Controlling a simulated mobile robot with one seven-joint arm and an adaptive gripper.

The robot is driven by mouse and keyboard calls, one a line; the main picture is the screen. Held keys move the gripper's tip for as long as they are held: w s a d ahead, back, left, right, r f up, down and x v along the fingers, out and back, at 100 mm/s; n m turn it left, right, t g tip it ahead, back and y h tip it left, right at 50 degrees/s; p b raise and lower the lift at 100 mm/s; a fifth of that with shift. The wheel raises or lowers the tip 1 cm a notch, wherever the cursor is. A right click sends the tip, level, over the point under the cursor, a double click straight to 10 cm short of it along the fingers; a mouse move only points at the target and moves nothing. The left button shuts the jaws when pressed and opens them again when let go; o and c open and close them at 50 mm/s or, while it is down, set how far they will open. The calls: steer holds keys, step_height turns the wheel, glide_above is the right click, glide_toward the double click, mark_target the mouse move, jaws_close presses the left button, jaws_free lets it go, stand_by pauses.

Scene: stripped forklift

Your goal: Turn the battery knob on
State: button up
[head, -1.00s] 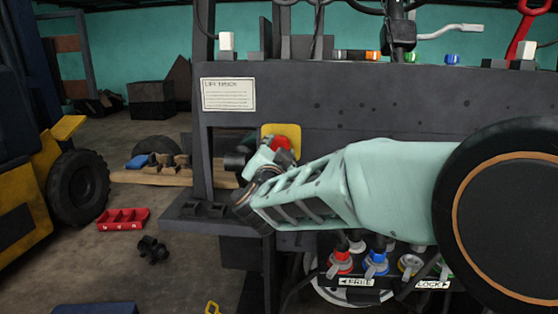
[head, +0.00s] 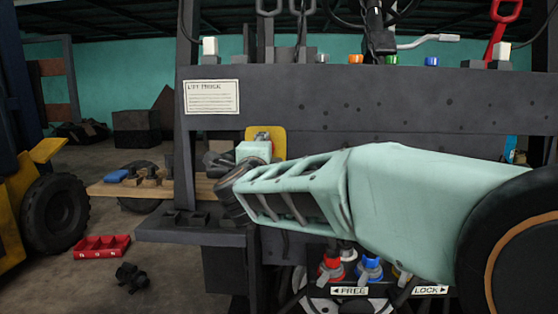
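A yellow plate (head: 279,141) is fixed to the dark front panel of the stripped forklift, below the white label. Only its top and right parts show. The red knob on it, visible earlier, is now hidden behind my gripper and wrist. My gripper (head: 222,160) is at the left end of my pale green arm, in front of and just left of the plate. Its dark fingers are small and partly covered by the pale green block of the wrist. I cannot tell whether they are open or shut, or whether they touch the knob.
Red and blue connectors (head: 370,268) sit below my arm, above a FREE/LOCK label (head: 350,291). A dark ledge (head: 190,235) juts out below my gripper. A red tray (head: 102,247) lies on the floor at left, where there is open room.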

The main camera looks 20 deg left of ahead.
steer(key=shift+f+m+b, duration=0.1)
steer(key=shift+m+b, duration=0.4)
steer(key=shift+m, duration=0.4)
steer(key=o, duration=1.2)
steer(key=shift+c, duration=0.2)
steer(key=shift+s, duration=0.15)
